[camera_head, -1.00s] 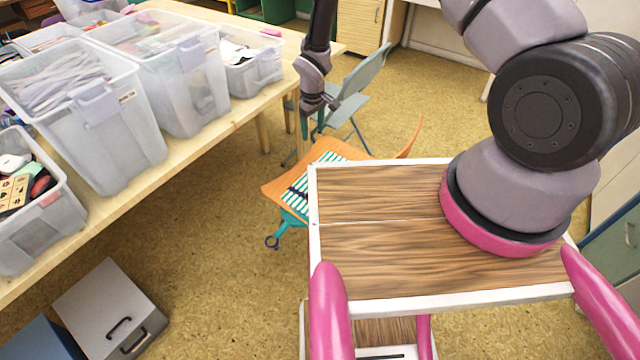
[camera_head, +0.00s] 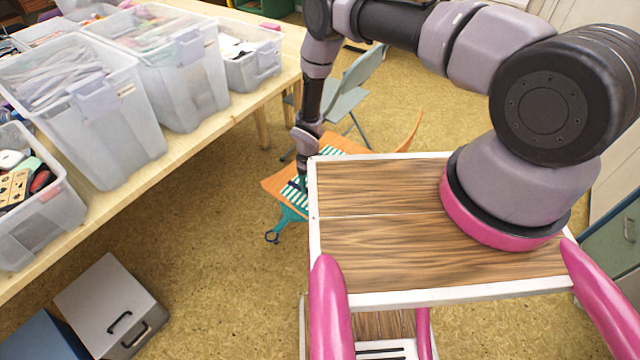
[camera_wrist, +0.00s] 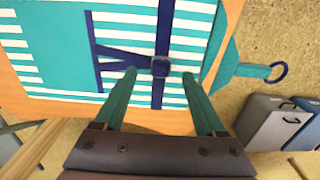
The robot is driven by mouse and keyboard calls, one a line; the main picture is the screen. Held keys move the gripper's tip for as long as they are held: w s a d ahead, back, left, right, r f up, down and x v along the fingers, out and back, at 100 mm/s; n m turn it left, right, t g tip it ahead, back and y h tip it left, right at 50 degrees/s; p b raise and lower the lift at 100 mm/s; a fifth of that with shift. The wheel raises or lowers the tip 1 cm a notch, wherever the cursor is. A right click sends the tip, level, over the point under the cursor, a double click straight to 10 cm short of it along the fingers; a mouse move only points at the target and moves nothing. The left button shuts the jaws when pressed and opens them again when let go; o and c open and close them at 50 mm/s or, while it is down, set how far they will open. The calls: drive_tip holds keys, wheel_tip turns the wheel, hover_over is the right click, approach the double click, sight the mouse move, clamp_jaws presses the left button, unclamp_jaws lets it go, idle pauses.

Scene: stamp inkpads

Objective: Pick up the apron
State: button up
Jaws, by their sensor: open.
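The apron (camera_wrist: 65,51) is teal with white stripes and dark blue straps, and lies on an orange chair seat (camera_wrist: 217,40). A strap with a ring (camera_wrist: 279,71) hangs past the seat's edge. In the head view, part of the apron (camera_head: 289,212) shows beside my wooden-topped base, which hides the rest. My gripper (camera_wrist: 161,76) is open, with its two teal fingers apart over the apron, on either side of the dark blue strap and its buckle. Nothing is visibly held between the fingers. I cannot tell whether the fingertips touch the cloth.
A wooden table (camera_head: 187,135) with several clear plastic bins stands on the left. A grey folding chair (camera_head: 352,92) is behind the orange one. A grey cabinet (camera_head: 112,308) stands on the floor at lower left. Open floor lies between the table and my base.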

sight(292, 191)
wheel_tip(292, 191, down, 3)
drive_tip(key=shift+a+f, duration=0.1)
drive_tip(key=shift+a, duration=0.05)
clamp_jaws()
idle(1.4)
